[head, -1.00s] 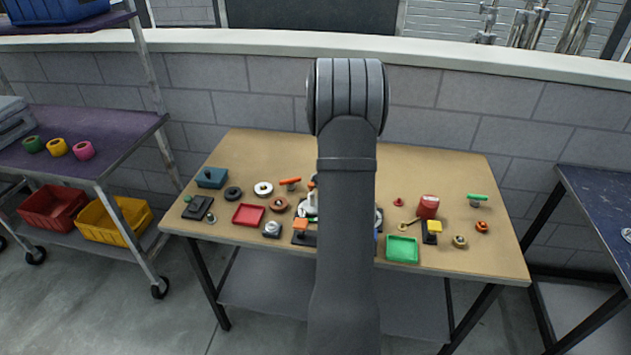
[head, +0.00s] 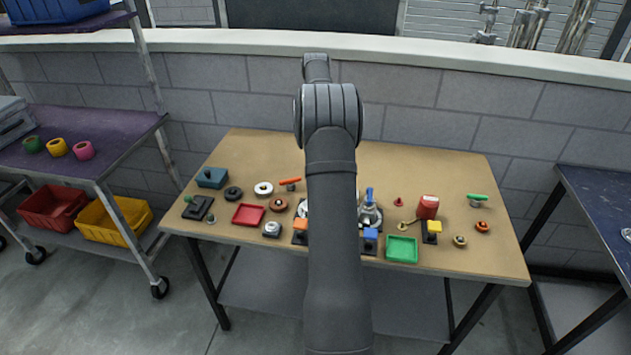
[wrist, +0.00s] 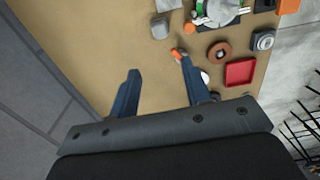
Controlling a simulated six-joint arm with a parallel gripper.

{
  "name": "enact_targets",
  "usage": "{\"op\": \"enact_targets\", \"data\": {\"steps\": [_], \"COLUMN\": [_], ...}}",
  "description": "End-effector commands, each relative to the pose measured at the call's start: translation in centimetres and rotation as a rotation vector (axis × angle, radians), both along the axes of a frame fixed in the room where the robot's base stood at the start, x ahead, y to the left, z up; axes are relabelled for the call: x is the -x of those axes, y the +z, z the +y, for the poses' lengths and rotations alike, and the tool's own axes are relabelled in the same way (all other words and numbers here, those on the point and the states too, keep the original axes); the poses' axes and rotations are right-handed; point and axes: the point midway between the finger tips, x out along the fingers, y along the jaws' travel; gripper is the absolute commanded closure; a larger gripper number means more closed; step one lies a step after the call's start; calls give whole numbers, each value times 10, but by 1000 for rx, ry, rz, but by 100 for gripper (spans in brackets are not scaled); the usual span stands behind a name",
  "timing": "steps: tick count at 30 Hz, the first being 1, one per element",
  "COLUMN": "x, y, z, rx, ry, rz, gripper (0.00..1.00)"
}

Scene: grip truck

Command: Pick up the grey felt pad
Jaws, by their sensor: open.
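I cannot pick out the grey felt pad with certainty. In the wrist view a light grey, flat-looking piece (wrist: 168,4) is cut off by the top edge. A darker grey block (wrist: 160,28) lies just below it. Either area is hidden behind my arm in the head view. My gripper (wrist: 160,69) is open and empty over the tan table, its two blue fingers apart. The grey pieces lie beyond the fingertips. The orange-handled part (wrist: 178,54) is close to the right fingertip. The head view hides the gripper behind my arm.
The tan table (head: 420,170) carries several small parts, a red tray (head: 248,214) and a green tray (head: 402,249). A brown ring (wrist: 218,52) lies right of the fingers in the wrist view. The table's back strip is mostly clear. A grey block wall stands behind.

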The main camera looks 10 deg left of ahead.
Motion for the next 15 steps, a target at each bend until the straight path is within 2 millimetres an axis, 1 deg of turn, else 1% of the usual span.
{"op": "enact_targets", "data": {"steps": [2, 5, 12, 15], "x": [1, 1, 1, 1], "y": [-8, -26, -80, -98], "z": [0, 0, 0, 0], "rx": [1, 1, 1, 1], "ry": [4, 4, 2, 2], "rz": [7, 8, 7, 6], "gripper": [56, 56, 56, 56]}}
